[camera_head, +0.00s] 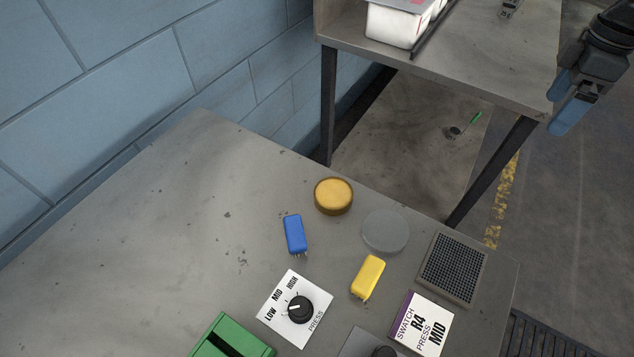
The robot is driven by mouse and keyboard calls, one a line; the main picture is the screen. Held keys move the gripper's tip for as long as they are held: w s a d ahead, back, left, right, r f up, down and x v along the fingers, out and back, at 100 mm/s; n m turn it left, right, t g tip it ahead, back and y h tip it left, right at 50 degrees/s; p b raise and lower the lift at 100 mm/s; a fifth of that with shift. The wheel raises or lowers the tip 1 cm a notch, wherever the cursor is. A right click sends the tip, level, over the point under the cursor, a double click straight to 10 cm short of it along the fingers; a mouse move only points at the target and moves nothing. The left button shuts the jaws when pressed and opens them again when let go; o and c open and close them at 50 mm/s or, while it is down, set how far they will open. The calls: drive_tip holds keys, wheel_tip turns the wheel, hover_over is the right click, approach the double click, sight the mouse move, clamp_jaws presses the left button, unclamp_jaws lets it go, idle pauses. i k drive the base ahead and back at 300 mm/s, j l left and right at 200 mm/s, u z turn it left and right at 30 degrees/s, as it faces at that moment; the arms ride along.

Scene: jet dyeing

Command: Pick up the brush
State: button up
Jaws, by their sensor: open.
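Two small brush-like blocks with short bristles or pins at their lower ends lie on the near grey table: a blue one (295,234) and a yellow one (368,277). Which of them is the brush I cannot tell for certain. A small dark item with a green handle (465,127) lies lower down, beneath the far table; it is too small to make out. My gripper (566,102) is at the upper right, beside the far table's right edge. Its blue fingers are apart with nothing visible between them. It is well away from both blocks.
On the near table (150,240) are a round amber pad (333,195), a clear disc (385,231), a dark mesh plate (453,268), a press dial (299,308), a swatch card (420,325) and a green holder (232,338). The far table (480,65) carries a white bin (397,24). The near table's left is clear.

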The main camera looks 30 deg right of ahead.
sight(363, 283)
drive_tip(key=k+l+u, duration=0.15)
drive_tip(key=l+u, duration=0.3)
drive_tip(key=k+l+u, duration=0.25)
drive_tip(key=l+u, duration=0.25)
drive_tip(key=k+l+u, duration=0.25)
drive_tip(key=u, duration=0.2)
